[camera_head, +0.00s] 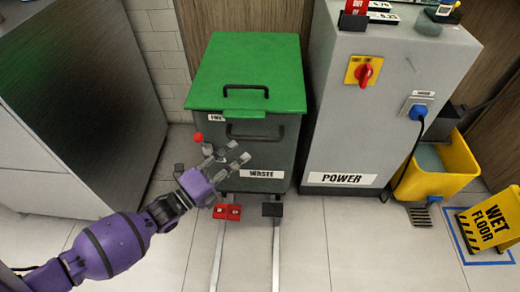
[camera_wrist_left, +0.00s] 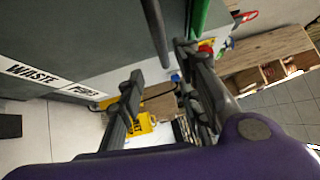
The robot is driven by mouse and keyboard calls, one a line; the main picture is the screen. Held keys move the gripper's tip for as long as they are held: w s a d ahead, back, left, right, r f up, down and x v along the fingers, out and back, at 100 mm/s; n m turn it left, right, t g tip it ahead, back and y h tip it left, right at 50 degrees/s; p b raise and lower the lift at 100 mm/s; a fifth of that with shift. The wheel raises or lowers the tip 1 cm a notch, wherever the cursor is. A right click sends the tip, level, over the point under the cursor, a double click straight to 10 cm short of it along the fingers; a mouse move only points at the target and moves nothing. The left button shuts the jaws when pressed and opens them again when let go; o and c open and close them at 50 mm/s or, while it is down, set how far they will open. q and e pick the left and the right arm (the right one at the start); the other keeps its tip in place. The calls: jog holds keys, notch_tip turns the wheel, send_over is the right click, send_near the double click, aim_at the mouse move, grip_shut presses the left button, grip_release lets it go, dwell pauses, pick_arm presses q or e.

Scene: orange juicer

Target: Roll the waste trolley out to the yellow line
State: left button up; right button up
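The waste trolley is a dark grey bin with a green lid (camera_head: 232,62), standing between a dark cabinet and the power cabinet. A dark bar handle (camera_head: 255,136) crosses its front above the WASTE label (camera_head: 263,174). My left gripper (camera_head: 240,153) is in front of the bin, just below the handle. In the left wrist view the fingers (camera_wrist_left: 161,62) stand apart, with a dark bar (camera_wrist_left: 153,30) near the gap; contact cannot be told. The WASTE label (camera_wrist_left: 32,74) also shows there. No yellow line is visible. My right gripper is not in view.
Two pale floor rails (camera_head: 276,255) run forward from the bin over clear tiles. The grey power cabinet (camera_head: 385,100) stands close at right. A yellow bucket (camera_head: 448,165) and wet floor sign (camera_head: 492,222) are further right. A red knob (camera_head: 198,136) is at the bin's left.

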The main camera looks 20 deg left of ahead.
aim_at(257, 137)
pick_arm(q)
jog(key=shift+m+h, duration=0.3)
jog(key=shift+m, duration=0.2)
jog(key=b+x, duration=0.1)
jog(key=x, duration=0.3)
jog(key=a+x, duration=0.1)
jog(key=x, duration=0.2)
jog(key=shift+w+d+r+b, duration=0.25)
jog(key=shift+w+b, duration=0.15)
jog(key=shift+w, duration=0.15)
jog(key=shift+w+d+r+t, duration=0.1)
jog(key=shift+w+d+t, duration=0.2)
jog(key=shift+w, duration=0.2)
grip_shut()
